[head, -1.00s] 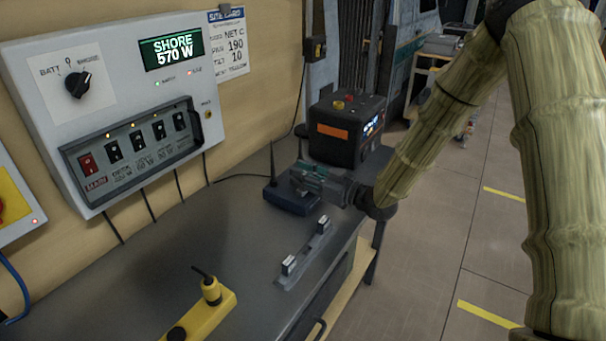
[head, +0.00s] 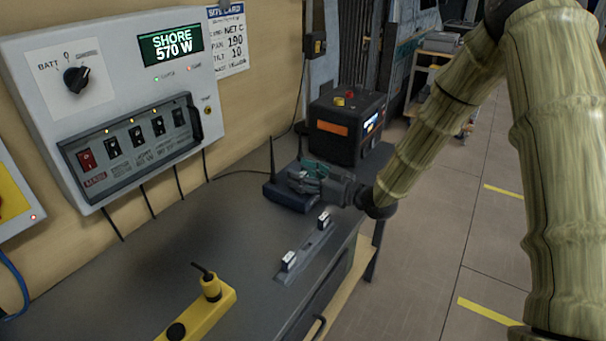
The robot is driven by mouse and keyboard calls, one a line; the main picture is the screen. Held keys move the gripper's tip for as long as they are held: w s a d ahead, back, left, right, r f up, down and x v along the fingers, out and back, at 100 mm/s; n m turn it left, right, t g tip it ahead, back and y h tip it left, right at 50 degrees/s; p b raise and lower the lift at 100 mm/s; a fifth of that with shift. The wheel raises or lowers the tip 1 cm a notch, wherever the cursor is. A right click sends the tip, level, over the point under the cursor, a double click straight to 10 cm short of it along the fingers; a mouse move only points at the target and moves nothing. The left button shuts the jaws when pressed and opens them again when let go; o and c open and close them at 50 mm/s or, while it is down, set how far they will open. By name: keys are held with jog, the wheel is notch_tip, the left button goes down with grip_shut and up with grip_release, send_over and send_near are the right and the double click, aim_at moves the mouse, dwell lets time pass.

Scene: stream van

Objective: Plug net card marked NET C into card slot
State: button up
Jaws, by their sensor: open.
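My gripper (head: 300,175) is at the dark blue router box (head: 288,198) with an antenna, near the far end of the bench. It is open, and its fingers are over or just at the box's right side. The box's card slot is hidden, and I cannot tell whether a card is in it or between the fingers. Two small white-faced cards, a near one (head: 289,261) and a far one (head: 324,220), stand in a grey rack (head: 308,247) near the bench's right edge. Their marks are too small to read. The site card (head: 229,42) on the wall reads NET C.
A black power unit (head: 346,130) with an orange label stands behind my gripper. A yellow socket strip (head: 208,316) lies at the front of the bench. A switch panel (head: 112,110) hangs on the left wall. The middle of the bench (head: 180,245) is clear.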

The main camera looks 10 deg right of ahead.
jog(key=v, duration=1.2)
